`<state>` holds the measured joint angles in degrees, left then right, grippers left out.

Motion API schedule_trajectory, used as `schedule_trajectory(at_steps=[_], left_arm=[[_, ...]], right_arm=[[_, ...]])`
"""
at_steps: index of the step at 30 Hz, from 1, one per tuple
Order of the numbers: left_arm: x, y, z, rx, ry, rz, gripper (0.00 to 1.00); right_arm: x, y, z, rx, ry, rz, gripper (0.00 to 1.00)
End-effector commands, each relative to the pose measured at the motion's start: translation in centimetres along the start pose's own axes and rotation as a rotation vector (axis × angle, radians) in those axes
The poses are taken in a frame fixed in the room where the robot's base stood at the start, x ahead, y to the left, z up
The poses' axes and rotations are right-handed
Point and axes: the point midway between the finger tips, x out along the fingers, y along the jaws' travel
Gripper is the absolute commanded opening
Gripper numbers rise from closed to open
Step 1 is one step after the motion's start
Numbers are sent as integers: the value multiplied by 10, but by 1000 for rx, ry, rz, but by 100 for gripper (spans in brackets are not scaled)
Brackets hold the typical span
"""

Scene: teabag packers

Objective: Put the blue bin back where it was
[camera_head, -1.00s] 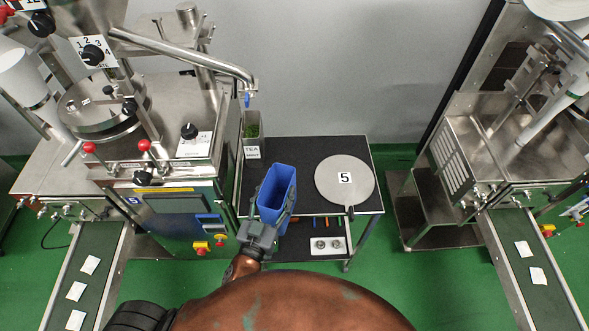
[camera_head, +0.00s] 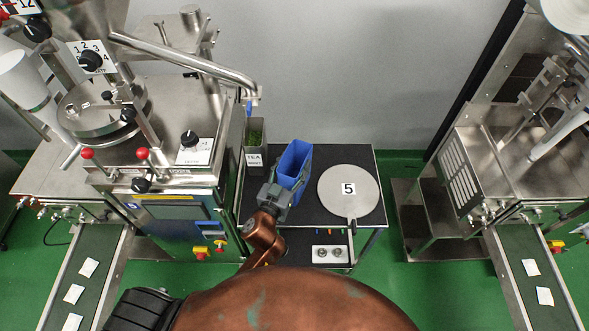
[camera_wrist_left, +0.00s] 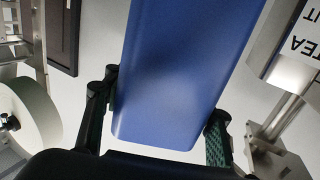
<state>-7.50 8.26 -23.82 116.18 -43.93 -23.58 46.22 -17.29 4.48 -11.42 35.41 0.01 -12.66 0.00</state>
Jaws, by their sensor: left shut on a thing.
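The blue bin (camera_head: 293,164) is an open-topped box over the black-topped table (camera_head: 311,218), between the tea container and the round lid. My left gripper (camera_head: 279,197) is shut on the blue bin from its near side. In the left wrist view the blue bin (camera_wrist_left: 185,75) fills the middle, with a finger at each side of it. I cannot tell whether the bin's base touches the table. My right gripper is not in view.
A metal container labelled TEA (camera_head: 254,144) stands left of the bin. A round lid marked 5 (camera_head: 348,190) lies to its right. The packing machine (camera_head: 165,130) stands close on the left. A second machine (camera_head: 475,170) is at the right.

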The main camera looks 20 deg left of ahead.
Motion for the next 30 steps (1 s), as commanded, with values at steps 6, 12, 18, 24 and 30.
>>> schedule_trajectory(at_steps=[6,12,18,24,30], left_arm=[[12,-3,13,2,2,1,0],[14,-4,42,0,0,1,0],[14,-4,46,0,2,2,0],[14,-4,48,0,2,2,0],[14,-4,49,1,1,2,60]], right_arm=[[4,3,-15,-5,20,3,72],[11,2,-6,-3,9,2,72],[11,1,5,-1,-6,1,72],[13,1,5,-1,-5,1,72],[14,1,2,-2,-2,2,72]])
